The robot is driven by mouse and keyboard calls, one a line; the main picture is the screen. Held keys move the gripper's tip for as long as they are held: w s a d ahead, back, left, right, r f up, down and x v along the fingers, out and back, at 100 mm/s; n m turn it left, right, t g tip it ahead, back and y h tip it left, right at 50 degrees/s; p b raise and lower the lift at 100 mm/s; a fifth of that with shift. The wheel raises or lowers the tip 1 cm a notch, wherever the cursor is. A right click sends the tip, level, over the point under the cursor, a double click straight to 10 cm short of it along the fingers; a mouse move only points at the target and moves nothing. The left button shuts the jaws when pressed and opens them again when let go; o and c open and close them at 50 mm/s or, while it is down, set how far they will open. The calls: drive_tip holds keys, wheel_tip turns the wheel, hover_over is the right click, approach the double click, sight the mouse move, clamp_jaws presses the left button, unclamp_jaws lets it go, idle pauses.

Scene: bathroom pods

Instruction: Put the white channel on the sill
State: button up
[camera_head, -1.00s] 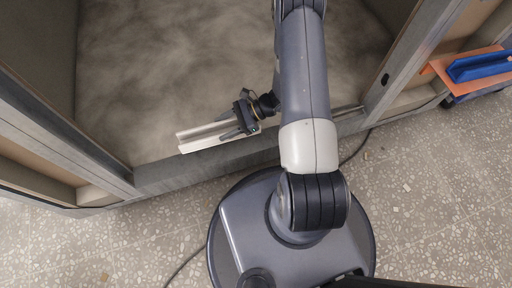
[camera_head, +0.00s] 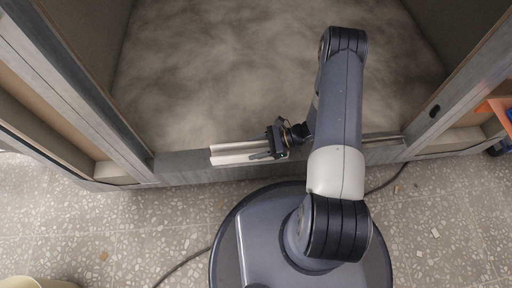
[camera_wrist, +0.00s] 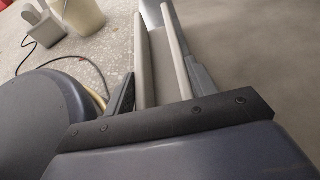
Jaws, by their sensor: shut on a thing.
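The white channel (camera_head: 230,154) is a long pale piece with two raised walls, lying along the grey sill (camera_head: 182,168) at the front of the pod in the head view. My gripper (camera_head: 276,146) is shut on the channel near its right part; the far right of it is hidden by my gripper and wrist. The channel is over or on the sill, roughly parallel to it; I cannot tell if it touches. In the wrist view the channel (camera_wrist: 148,62) runs away from between the fingers.
Grey posts stand at the left (camera_head: 80,95) and right (camera_head: 462,85) of the opening. An orange and blue item (camera_head: 497,108) is at the right edge. A cream bucket (camera_head: 35,283) is at lower left; it also shows in the wrist view (camera_wrist: 82,14). A cable (camera_head: 185,265) lies on the speckled floor.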

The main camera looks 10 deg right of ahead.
drive_tip(key=shift+f, duration=0.1)
drive_tip(key=o, duration=1)
drive_tip(key=shift+r, duration=0.2)
drive_tip(key=shift+d+r, duration=0.15)
drive_tip(key=p+v, duration=0.3)
drive_tip(key=v, duration=0.8)
drive_tip(key=shift+d, duration=0.4)
